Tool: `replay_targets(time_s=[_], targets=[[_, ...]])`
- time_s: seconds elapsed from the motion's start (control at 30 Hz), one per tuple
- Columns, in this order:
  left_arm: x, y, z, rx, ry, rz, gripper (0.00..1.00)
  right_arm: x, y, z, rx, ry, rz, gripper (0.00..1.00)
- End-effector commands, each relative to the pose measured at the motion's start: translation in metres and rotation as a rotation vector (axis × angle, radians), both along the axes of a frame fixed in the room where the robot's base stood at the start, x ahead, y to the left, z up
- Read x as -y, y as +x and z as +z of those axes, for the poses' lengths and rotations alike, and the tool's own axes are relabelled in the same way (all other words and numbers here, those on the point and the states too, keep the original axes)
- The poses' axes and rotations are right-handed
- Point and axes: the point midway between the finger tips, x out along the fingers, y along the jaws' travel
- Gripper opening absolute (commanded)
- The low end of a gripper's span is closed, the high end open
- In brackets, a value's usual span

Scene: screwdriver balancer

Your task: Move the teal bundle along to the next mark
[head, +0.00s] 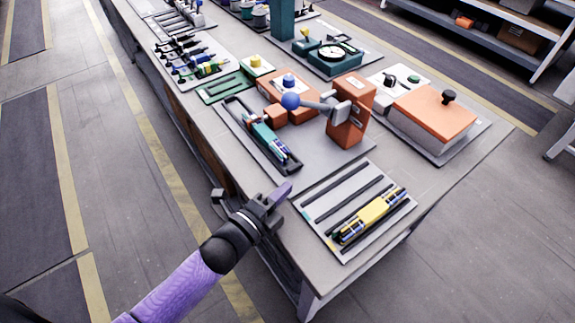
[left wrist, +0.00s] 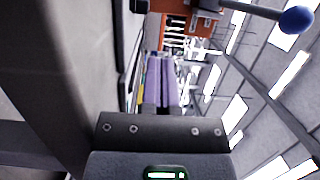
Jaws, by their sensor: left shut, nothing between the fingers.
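The teal bundle (head: 266,138) lies in a long dark channel (head: 235,109) on the bench, with blue and pale pieces showing at its near end. My left gripper (head: 284,190) has purple fingers and is shut and empty. It is at the bench's left edge, nearer the camera than the channel and apart from the bundle. The shut fingers also show in the left wrist view (left wrist: 160,82). I cannot make out the teal bundle in the left wrist view. I cannot pick out the mark with certainty. My right gripper is not in view.
A lever with a blue knob (head: 290,101) reaches from an orange block (head: 351,110) over the area beside the channel. A pale tray (head: 338,188) with dark bars holds a yellow bundle (head: 372,214). An orange-lidded box (head: 434,115) stands at right. Other fixtures fill the far bench.

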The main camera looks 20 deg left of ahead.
Motion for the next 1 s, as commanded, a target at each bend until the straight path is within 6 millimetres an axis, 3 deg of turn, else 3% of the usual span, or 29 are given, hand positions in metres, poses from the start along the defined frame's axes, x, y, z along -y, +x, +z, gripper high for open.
replay_targets(time_s=[0.2,0.33,0.5,0.87,1.0], targets=[[0.019,0.043,-0.003,0.002,-0.001,-0.001,0.00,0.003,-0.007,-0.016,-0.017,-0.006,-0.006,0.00],[0.001,0.056,-0.002,0.000,0.003,0.000,0.00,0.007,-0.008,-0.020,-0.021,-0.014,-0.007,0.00],[-0.011,0.065,-0.001,-0.001,0.000,0.000,0.00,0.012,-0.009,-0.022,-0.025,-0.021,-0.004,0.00],[-0.013,0.066,-0.001,-0.002,-0.001,0.000,0.00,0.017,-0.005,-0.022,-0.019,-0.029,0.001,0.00],[-0.028,0.078,-0.004,-0.001,0.004,0.000,0.00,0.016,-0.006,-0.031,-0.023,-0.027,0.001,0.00]])
